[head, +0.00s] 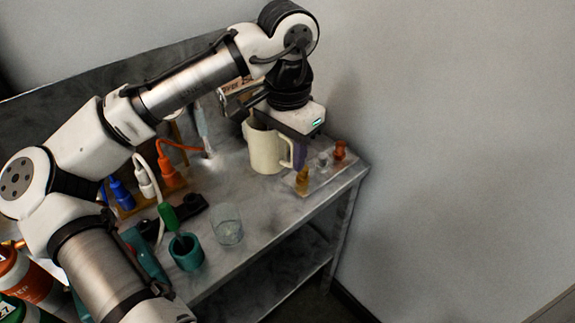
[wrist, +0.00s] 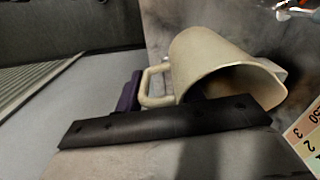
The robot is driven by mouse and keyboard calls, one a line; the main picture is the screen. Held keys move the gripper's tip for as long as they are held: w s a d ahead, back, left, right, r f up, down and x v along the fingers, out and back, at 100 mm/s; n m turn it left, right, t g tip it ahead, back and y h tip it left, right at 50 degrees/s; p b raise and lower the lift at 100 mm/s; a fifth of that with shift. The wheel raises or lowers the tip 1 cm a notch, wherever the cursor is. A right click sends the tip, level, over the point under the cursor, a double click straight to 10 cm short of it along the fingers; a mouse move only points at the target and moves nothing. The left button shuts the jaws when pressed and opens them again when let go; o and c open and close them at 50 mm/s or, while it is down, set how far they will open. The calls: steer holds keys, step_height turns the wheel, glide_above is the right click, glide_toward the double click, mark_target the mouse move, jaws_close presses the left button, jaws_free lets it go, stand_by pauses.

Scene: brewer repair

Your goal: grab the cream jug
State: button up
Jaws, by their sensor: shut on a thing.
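The cream jug (head: 264,150) stands upright on the grey bench top, near the bench's right end, with its handle toward the right. In the wrist view the jug (wrist: 205,58) shows its open mouth and its handle (wrist: 152,86). My gripper (head: 289,150) is lowered over the jug from above and is shut on it at the handle side. A purple finger (wrist: 130,92) shows beside the handle; the other finger is mostly hidden, so the exact contact is unclear. The jug's base appears to be at bench level.
Small orange and clear pieces (head: 322,159) sit on a pale strip right of the jug. A glass (head: 229,226), a teal cup (head: 186,252) and several cabled plugs (head: 170,172) stand to the left. A wall is behind. Some bare bench lies in front of the jug.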

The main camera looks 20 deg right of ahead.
steer(key=shift+r, duration=4)
steer(key=shift+r, duration=0.1)
